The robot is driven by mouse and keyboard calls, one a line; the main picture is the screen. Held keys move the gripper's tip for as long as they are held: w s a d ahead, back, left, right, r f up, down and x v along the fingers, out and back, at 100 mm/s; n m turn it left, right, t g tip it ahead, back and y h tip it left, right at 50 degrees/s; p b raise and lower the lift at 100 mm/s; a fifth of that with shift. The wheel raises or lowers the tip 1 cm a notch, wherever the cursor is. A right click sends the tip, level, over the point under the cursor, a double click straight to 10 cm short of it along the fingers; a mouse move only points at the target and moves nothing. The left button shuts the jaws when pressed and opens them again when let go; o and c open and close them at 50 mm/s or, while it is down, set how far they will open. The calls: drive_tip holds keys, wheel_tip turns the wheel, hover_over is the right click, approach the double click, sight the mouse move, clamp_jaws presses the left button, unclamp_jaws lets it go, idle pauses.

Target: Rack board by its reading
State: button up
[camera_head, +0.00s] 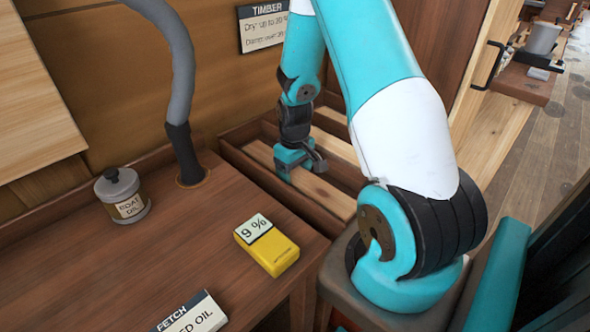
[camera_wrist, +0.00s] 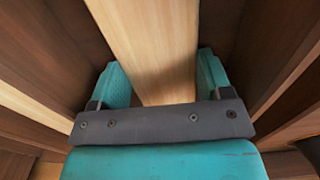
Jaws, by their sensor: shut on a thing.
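My gripper (camera_head: 300,162) reaches down into a wooden rack (camera_head: 232,150) beside the bench. In the wrist view my gripper (camera_wrist: 158,85) has one finger on each side of a pale board (camera_wrist: 155,40) and is shut on it. In the head view the board (camera_head: 325,192) lies lengthwise in the rack's near bay, partly hidden by my gripper. A yellow meter (camera_head: 272,253) on the bench reads "9 %". A sign (camera_head: 265,25) headed "TIMBER" hangs on the back wall. Its line "Dry: up to 20" is partly readable; the rest is cut by my arm.
Another pale board (camera_head: 335,145) lies in the rack's farther bay. The rack's dividers stand close beside my gripper.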

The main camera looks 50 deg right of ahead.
drive_tip(key=shift+f, duration=0.1)
drive_tip(key=o, duration=1.1)
wheel_tip(320, 180, up, 18)
drive_tip(key=f, duration=0.1)
drive_tip(key=s+a+r+n+t+y+p, duration=0.1)
drive_tip(key=a+r+n, duration=0.15)
drive_tip(key=a, duration=0.65)
drive_tip(key=s+a+r+n+y+p, duration=0.1)
drive_tip(key=a+r, duration=0.3)
drive_tip(key=a, duration=0.4)
drive_tip(key=s+a+r+n+g+y, duration=0.1)
drive_tip(key=s+a+r+n+y, duration=0.1)
drive_tip(key=s+a, duration=1.1)
drive_tip(key=shift+s+a+r+n, duration=0.35)
drive_tip(key=shift+a+r+n, duration=0.3)
drive_tip(key=shift+r+n, duration=0.35)
